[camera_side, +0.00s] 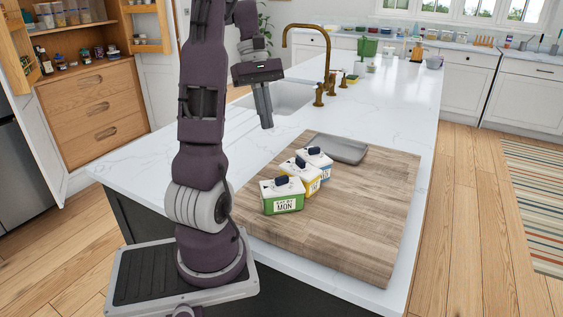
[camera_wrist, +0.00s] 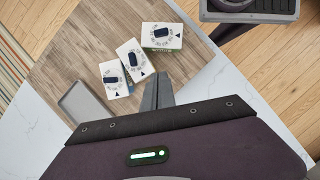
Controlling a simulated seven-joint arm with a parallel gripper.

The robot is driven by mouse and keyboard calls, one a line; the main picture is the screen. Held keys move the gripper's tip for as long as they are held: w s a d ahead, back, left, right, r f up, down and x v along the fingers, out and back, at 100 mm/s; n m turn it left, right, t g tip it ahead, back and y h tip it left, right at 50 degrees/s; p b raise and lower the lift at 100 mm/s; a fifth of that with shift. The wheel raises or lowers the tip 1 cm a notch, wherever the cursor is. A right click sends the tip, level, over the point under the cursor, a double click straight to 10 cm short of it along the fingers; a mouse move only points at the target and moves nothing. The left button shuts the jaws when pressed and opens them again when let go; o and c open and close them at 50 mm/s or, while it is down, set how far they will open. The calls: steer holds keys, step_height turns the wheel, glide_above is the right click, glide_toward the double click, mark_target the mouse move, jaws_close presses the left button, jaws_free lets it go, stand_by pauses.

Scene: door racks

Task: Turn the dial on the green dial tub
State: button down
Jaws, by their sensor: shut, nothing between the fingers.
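The green dial tub (camera_side: 283,196) stands on the wooden board, nearest my base. It has a white lid with a dark dial knob on top and a label that reads MON. In the wrist view the green tub (camera_wrist: 161,36) is the upper right one of three, seen from above with its dark dial knob and a black arrow mark on the lid. My gripper (camera_side: 267,127) is in the air over the white counter, behind and left of the tubs. In the wrist view its fingers (camera_wrist: 157,78) are together and empty, apart from the tubs.
A yellow tub (camera_side: 303,175) and a blue tub (camera_side: 317,161) stand in a row behind the green one, close together. A grey tray (camera_side: 338,148) lies at the board's far edge. The front right of the wooden board (camera_side: 365,225) is clear. A brass faucet (camera_side: 325,65) rises behind my gripper.

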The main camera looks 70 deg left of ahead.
mark_target(288, 181)
steer(key=w+d+f, duration=0.1)
steer(key=d+f, duration=0.6)
steer(key=f, duration=0.1)
steer(key=shift+w+d+f, duration=0.2)
steer(key=shift+w+d, duration=0.05)
steer(key=shift+w, duration=0.05)
steer(key=shift+w+d+m+g, duration=0.2)
steer(key=shift+d+m+g, duration=0.15)
steer(key=shift+m, duration=0.35)
steer(key=shift+w+d+m+g, duration=0.2)
steer(key=shift+m+g, duration=0.05)
steer(key=shift+m, duration=0.85)
